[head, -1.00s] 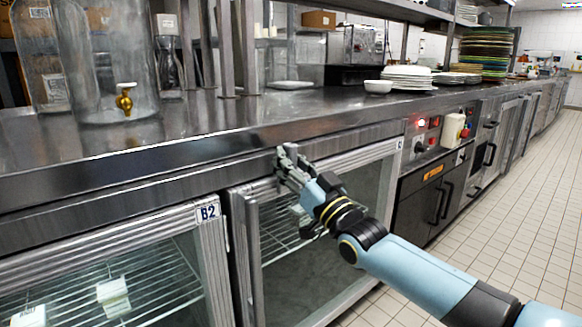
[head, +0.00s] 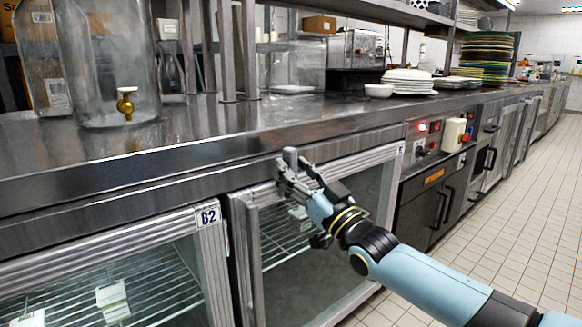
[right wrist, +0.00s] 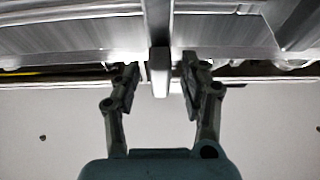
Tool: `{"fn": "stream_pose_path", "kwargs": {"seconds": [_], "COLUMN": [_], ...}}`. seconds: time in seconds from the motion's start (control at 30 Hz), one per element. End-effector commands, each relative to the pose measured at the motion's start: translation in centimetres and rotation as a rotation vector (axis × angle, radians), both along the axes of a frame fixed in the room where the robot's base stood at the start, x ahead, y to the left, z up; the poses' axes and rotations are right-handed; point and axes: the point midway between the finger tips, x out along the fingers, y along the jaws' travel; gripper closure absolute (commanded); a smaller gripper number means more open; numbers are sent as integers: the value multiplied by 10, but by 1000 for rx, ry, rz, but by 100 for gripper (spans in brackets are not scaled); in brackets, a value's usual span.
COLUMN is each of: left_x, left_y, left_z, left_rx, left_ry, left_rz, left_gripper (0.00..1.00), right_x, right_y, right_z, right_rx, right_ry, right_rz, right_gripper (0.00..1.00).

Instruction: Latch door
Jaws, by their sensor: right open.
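A framed glass cabinet door (head: 340,165) stands below the steel counter, to the right of the door labelled B2 (head: 208,216). Whether it sits fully flush cannot be told. My right gripper (head: 297,172) is at its top edge, just under the counter front. A small grey upright piece (head: 291,157), perhaps a latch lever, shows at the fingertips. In the right wrist view a metal bar with a pale blunt end (right wrist: 159,78) lies between the two open fingers (right wrist: 158,88), with gaps on both sides. My left gripper is out of view.
The counter (head: 240,125) runs along above the doors, with a glass dispenser (head: 105,70) at left and stacked white plates (head: 408,80) further back. A control panel with a red light (head: 422,127) is to the right. The tiled floor (head: 500,220) is clear.

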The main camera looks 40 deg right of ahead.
Motion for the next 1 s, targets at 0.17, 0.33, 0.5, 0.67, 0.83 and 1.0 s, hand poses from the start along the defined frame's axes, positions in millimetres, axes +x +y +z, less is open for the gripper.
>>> {"fn": "stream_pose_path", "kwargs": {"seconds": [0.17,0.33,0.5,0.67,0.83,1.0], "left_x": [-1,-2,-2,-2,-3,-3], "left_y": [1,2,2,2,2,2], "left_z": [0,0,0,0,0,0], "left_rx": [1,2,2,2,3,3], "left_ry": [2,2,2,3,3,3], "left_rz": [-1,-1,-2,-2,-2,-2], "left_gripper": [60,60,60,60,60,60], "right_x": [-38,-71,-91,-97,-97,-97], "right_y": [-3,-6,-8,-9,-9,-9], "right_z": [-17,-30,-39,-40,-40,-40], "right_rx": [-1,-2,-1,-1,-1,-1], "right_ry": [6,5,4,2,1,2], "right_rz": [1,0,0,-1,-1,-1], "right_gripper": [56,56,56,56,56,56]}}
